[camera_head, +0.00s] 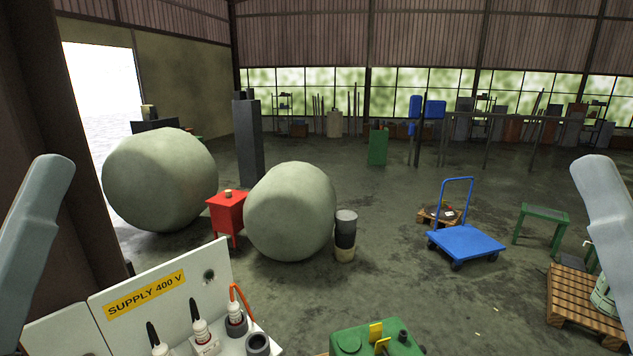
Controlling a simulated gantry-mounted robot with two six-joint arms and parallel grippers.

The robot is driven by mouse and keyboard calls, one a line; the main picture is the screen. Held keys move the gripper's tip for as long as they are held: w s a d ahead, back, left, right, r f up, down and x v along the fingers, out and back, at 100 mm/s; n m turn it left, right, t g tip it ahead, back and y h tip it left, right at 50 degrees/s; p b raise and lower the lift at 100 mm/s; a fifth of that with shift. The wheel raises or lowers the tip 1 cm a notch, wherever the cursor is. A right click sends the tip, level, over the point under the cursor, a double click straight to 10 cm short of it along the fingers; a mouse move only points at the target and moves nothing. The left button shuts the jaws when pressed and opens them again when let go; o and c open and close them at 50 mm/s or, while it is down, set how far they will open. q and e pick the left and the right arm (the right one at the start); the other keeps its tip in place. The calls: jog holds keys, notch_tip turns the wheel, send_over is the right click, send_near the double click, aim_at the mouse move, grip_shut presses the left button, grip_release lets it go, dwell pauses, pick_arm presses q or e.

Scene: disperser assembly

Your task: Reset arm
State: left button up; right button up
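A grey link of my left arm stands at the left edge of the head view, and a grey link of my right arm stands at the right edge. Both are raised and far apart. Neither gripper shows in the picture, so what they hold is hidden. No arm link touches anything that I can see.
A white panel marked "SUPPLY 400 V" (147,296) stands at the lower left, with several upright connectors beside it. A green machine (349,342) is cut off at the bottom edge. Beyond are two large round boulders (160,180), a red cabinet (227,213), a blue cart (465,242) and a wooden pallet (562,297).

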pick_arm(q)
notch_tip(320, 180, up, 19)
jog(key=p, duration=1.5)
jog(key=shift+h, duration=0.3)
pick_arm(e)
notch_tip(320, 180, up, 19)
